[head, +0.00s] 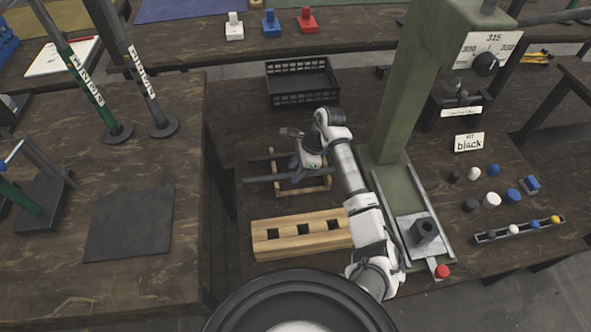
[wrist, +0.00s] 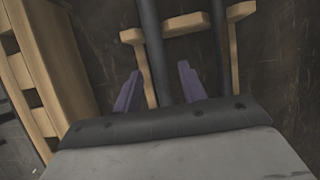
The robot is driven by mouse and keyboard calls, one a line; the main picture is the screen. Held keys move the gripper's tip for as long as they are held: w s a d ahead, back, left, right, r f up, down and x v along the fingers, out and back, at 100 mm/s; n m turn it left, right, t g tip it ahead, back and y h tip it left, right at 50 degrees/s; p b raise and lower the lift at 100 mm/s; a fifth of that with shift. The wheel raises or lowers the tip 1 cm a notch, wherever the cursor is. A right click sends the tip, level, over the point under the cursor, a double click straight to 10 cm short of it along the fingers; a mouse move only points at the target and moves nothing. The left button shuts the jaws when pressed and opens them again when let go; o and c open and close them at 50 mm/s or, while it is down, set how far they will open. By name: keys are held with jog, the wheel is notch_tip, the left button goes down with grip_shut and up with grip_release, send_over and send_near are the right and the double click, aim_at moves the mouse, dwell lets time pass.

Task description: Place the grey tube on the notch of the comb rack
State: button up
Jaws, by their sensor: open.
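The comb rack (head: 328,181), a pale wooden frame with prongs, stands on the dark bench beneath my gripper; it also shows in the wrist view (wrist: 186,24). Two dark grey tubes lie at it, running left to right in the head view: a nearer one (head: 262,179) and a farther one (head: 262,158). I cannot tell their colours apart. My gripper (head: 297,172) is open. In the wrist view its purple fingers (wrist: 157,88) stand on either side of one tube (wrist: 155,45); the other tube (wrist: 218,45) is right of them. Contact is not visible.
A wooden block (head: 330,232) with square holes lies nearer me. A black crate (head: 303,98) stands behind the rack. A green press column (head: 405,100) rises to the right, its base holding a dark fixture (head: 424,232). Small coloured caps lie farther right.

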jog(key=b+v, duration=0.1)
jog(key=v, duration=1)
jog(key=shift+r+b, duration=0.2)
jog(key=shift+b, duration=0.15)
